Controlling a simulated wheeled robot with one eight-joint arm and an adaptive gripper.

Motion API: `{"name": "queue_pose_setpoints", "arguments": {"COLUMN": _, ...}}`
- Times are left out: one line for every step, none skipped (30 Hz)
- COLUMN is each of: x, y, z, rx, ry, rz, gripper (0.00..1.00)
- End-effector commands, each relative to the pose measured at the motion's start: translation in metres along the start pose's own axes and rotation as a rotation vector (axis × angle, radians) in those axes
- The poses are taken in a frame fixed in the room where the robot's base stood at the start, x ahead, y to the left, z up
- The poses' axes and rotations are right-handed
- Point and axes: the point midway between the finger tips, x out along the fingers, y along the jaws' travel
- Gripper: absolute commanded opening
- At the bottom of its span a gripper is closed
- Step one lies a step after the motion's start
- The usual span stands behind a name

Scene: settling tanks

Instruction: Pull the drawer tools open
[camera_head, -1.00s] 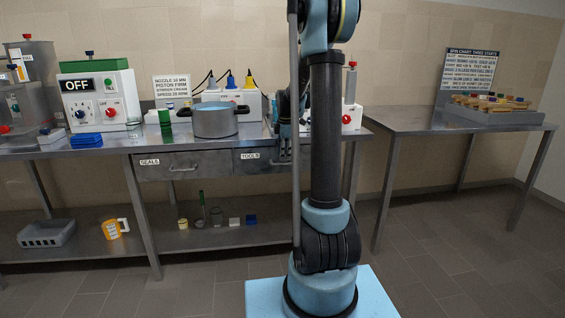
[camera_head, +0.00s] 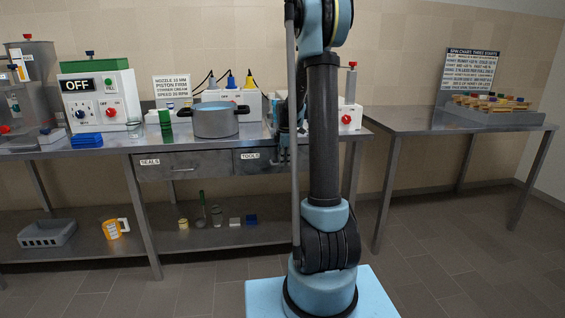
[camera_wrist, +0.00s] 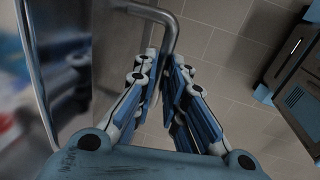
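The drawer tools (camera_head: 250,160) is the grey drawer under the bench with a TOOLS label. Its front looks flush with the neighbouring drawer, and my arm hides its right part. My gripper (camera_head: 284,156) is at that drawer's front in the head view, mostly behind my arm. In the wrist view my gripper (camera_wrist: 164,66) has its two blue-padded fingers close together with the bent metal drawer handle (camera_wrist: 169,38) between them. The fingers look shut on the bar; the contact itself is partly hidden.
The drawer seals (camera_head: 183,165) is shut to the left. A pot (camera_head: 215,122) stands on the bench above. The lower shelf (camera_head: 180,240) holds small items and an orange jug (camera_head: 115,229). The floor before the bench is clear apart from my base. A side table (camera_head: 440,125) stands right.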

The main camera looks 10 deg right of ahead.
Motion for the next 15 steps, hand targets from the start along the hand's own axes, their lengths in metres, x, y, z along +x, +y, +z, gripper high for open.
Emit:
{"name": "queue_pose_setpoints", "arguments": {"x": 0.000, "y": 0.001, "z": -0.008, "rx": -0.002, "ry": 0.000, "rz": 0.001, "gripper": 0.00}}
{"name": "queue_pose_setpoints", "arguments": {"x": 0.000, "y": 0.001, "z": -0.005, "rx": -0.001, "ry": 0.000, "rz": 0.001, "gripper": 0.00}}
{"name": "queue_pose_setpoints", "arguments": {"x": 0.000, "y": 0.000, "z": -0.003, "rx": 0.000, "ry": 0.001, "rz": 0.001, "gripper": 0.00}}
{"name": "queue_pose_setpoints", "arguments": {"x": 0.000, "y": 0.000, "z": -0.003, "rx": 0.000, "ry": 0.001, "rz": 0.001, "gripper": 0.00}}
{"name": "queue_pose_setpoints", "arguments": {"x": -0.001, "y": -0.001, "z": -0.002, "rx": 0.000, "ry": 0.002, "rz": 0.001, "gripper": 0.00}}
{"name": "queue_pose_setpoints", "arguments": {"x": -0.001, "y": -0.003, "z": -0.002, "rx": 0.000, "ry": 0.002, "rz": 0.001, "gripper": 0.00}}
{"name": "queue_pose_setpoints", "arguments": {"x": -0.001, "y": -0.005, "z": -0.001, "rx": 0.000, "ry": 0.002, "rz": 0.001, "gripper": 0.00}}
{"name": "queue_pose_setpoints", "arguments": {"x": -0.002, "y": -0.008, "z": -0.001, "rx": 0.000, "ry": 0.002, "rz": 0.001, "gripper": 0.00}}
{"name": "queue_pose_setpoints", "arguments": {"x": -0.003, "y": -0.012, "z": -0.001, "rx": 0.001, "ry": 0.002, "rz": 0.001, "gripper": 0.00}}
{"name": "queue_pose_setpoints", "arguments": {"x": -0.003, "y": -0.016, "z": 0.000, "rx": 0.001, "ry": 0.001, "rz": 0.001, "gripper": 0.00}}
{"name": "queue_pose_setpoints", "arguments": {"x": -0.004, "y": -0.020, "z": 0.000, "rx": 0.001, "ry": 0.001, "rz": 0.001, "gripper": 0.00}}
{"name": "queue_pose_setpoints", "arguments": {"x": -0.005, "y": -0.026, "z": 0.000, "rx": 0.001, "ry": 0.001, "rz": 0.001, "gripper": 0.00}}
{"name": "queue_pose_setpoints", "arguments": {"x": -0.006, "y": -0.032, "z": 0.000, "rx": 0.001, "ry": 0.001, "rz": 0.001, "gripper": 0.00}}
{"name": "queue_pose_setpoints", "arguments": {"x": -0.007, "y": -0.038, "z": 0.000, "rx": 0.001, "ry": 0.001, "rz": 0.001, "gripper": 0.00}}
{"name": "queue_pose_setpoints", "arguments": {"x": -0.009, "y": -0.046, "z": 0.000, "rx": 0.001, "ry": 0.000, "rz": 0.000, "gripper": 0.00}}
